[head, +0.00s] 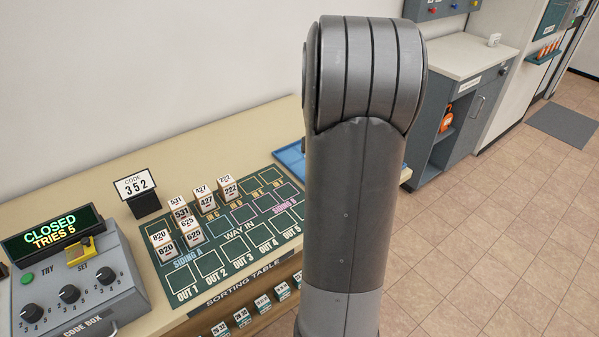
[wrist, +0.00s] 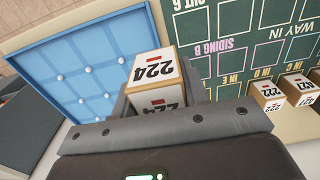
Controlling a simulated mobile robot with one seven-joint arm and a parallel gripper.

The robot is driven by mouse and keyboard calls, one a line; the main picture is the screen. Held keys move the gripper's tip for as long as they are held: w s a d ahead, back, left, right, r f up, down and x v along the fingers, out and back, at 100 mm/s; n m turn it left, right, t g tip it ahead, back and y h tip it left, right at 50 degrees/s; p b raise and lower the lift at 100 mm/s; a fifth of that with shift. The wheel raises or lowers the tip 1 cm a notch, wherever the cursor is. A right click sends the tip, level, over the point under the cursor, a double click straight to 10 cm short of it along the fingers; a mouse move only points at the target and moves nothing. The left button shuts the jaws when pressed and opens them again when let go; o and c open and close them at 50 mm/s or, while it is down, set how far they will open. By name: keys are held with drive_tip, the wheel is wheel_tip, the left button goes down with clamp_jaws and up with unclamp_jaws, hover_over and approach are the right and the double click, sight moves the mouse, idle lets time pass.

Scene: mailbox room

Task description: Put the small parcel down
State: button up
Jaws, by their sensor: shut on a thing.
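My gripper (wrist: 157,90) is shut on a small parcel (wrist: 153,68), a tan box with white labels reading 224. The parcel is between the two grey fingers in the wrist view, near the border between the blue tray (wrist: 45,75) and the dark green sorting board (wrist: 200,45). I cannot tell whether it touches the surface below. In the head view my arm hides the gripper and this parcel. The board (head: 237,248) lies on the sorting table there, with squares labelled OUT, IN, WAY IN and SIDING. A corner of the blue tray (head: 291,160) shows beside my arm.
Several numbered parcels stand on the board, including 820 (head: 165,248), 625 (head: 190,231) and 222 (head: 229,188). The code box (head: 75,285) at left reads CLOSED, TRIES 5. Several front squares are bare.

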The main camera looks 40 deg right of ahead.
drive_tip(key=shift+s+d+r, duration=0.2)
drive_tip(key=shift+s+r, duration=0.05)
drive_tip(key=shift+s, duration=0.1)
drive_tip(key=w+a, duration=0.3)
drive_tip(key=a, duration=0.6)
hover_over(220, 226)
wheel_tip(220, 226, down, 7)
drive_tip(key=shift+r, duration=0.2)
drive_tip(key=shift+f, duration=2.1)
drive_tip(key=shift+f, duration=0.15)
drive_tip(key=o, duration=1)
